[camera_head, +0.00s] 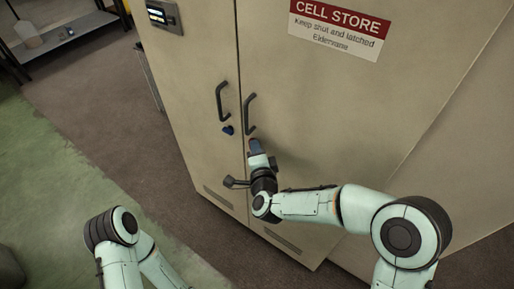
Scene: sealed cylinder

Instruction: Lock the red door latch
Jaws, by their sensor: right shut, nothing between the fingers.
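I see no red latch on the tan cabinet (330,110). A small blue fitting (228,130) sits on the left door below its dark handle (222,102). A dark lever-like part (234,182) shows lower down near the door seam, just left of my right wrist. My right gripper (254,146) is shut and empty, in front of the right door just below its dark handle (249,114). I cannot tell whether it touches the door. My arm hides part of the door's lower area. My left gripper is out of view; only its arm shows at lower left.
A red and white "CELL STORE" sign (338,26) is on the right door. A small display panel (164,17) is on the cabinet's upper left. A low shelf (70,38) stands at the far left. The brown and green floor left of the cabinet is clear.

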